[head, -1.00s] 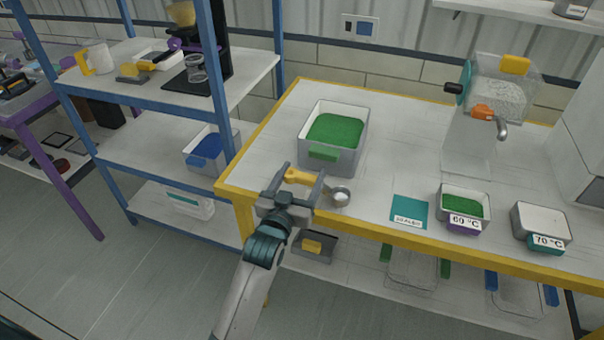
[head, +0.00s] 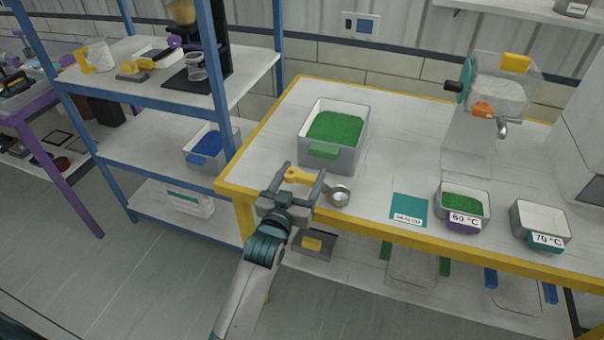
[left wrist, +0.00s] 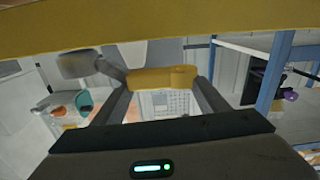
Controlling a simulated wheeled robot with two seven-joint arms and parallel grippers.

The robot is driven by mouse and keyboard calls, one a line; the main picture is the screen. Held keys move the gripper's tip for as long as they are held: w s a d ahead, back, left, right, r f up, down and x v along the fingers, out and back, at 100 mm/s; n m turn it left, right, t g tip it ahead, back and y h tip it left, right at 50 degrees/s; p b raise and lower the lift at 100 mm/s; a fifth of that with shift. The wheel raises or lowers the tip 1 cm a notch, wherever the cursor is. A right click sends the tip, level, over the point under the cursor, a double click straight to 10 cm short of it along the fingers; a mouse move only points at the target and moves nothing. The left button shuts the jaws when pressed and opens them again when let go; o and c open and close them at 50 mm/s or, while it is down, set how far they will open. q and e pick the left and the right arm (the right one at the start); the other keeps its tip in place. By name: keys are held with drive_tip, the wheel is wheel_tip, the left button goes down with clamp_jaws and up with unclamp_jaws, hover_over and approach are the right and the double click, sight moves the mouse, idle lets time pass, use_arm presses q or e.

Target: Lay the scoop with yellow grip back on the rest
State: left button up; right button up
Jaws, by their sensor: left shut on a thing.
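The scoop has a yellow grip (head: 297,176) and a round metal bowl (head: 340,195). My left gripper (head: 301,178) is shut on the yellow grip, at the front left edge of the white table. The bowl points right, and I cannot tell whether it touches the tabletop. In the left wrist view the yellow grip (left wrist: 160,77) lies across between the two fingers, with the bowl (left wrist: 76,65) to the left. I cannot pick out the rest for certain in either view. My right gripper is not in view.
A grey bin of green pieces (head: 345,158) stands just behind the scoop. A teal mat (head: 408,208), a 60 °C tray (head: 485,207) and a 70 °C tray (head: 540,220) line the front to the right. A blue shelf rack (head: 217,80) stands left of the table.

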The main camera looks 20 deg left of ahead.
use_arm(q)
drive_tip(key=shift+f, duration=0.25)
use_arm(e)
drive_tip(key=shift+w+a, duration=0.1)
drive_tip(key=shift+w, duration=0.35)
use_arm(q)
drive_tip(key=o, duration=1.8)
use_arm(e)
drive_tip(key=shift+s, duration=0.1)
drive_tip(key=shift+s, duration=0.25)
use_arm(q)
drive_tip(key=s+b, duration=0.3)
drive_tip(key=s, duration=1.4)
drive_tip(key=shift+s+a, duration=0.2)
drive_tip(key=shift+a, duration=0.1)
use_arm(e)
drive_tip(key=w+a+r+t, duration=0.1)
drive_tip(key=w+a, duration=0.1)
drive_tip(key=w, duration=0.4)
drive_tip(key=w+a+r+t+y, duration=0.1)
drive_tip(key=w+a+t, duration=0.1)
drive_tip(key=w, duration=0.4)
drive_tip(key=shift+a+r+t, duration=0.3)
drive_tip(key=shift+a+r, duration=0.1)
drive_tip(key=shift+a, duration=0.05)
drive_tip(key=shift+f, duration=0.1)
